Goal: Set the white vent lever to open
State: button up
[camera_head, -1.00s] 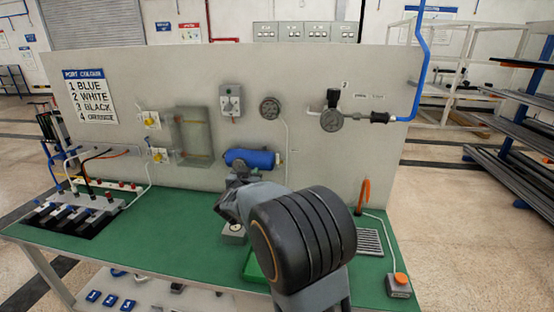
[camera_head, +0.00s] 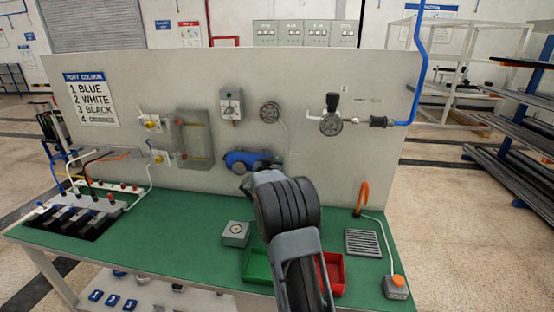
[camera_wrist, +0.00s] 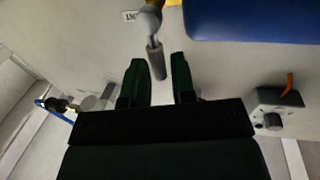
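In the wrist view a small lever (camera_wrist: 156,60) with a pale rounded hub and a greyish handle hangs at the top centre. It looks like the vent lever, though its whiteness is dulled by shadow. My gripper (camera_wrist: 158,68) is open, with its two dark fingers on either side of the handle's end. I see gaps beside the handle and no clear contact. The blue cylinder (camera_wrist: 250,20) is at the upper right there. In the head view the blue cylinder (camera_head: 240,158) is on the panel, and my arm hides the lever and the fingertips.
The upright panel (camera_head: 300,70) carries a grey switch box (camera_head: 230,105), a round gauge (camera_head: 270,112) and a regulator gauge (camera_head: 331,123). On the green bench stand a gauge block (camera_head: 236,233), a green bin (camera_head: 256,266) and a red bin (camera_head: 334,272).

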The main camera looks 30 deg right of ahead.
jog(key=shift+x, duration=0.8)
jog(key=shift+c, duration=0.4)
grip_shut()
